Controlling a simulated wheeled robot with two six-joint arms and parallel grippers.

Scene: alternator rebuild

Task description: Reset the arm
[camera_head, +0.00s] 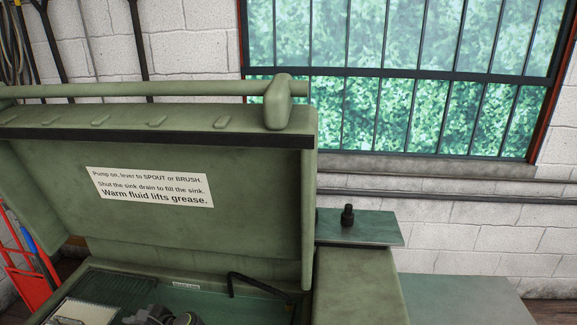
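Neither of my grippers can be made out in the head view. A green parts washer stands in front of me with its lid (150,235) raised and open. A white label (150,187) on the lid's inner face mentions a pump, a SPOUT or BRUSH lever and the sink drain. Below it, the sink (215,305) is cut off by the bottom edge. A dark grey, rounded object (160,317) shows only partly in the sink, and I cannot tell what it is.
A black bent pipe (262,283) spans the sink's right side. A black knob-like piece (347,216) stands on a green ledge (375,232) to the right. A pale pad (85,312) lies at the sink's left. A red hand truck (30,285) stands at far left. A barred window (400,110) is behind.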

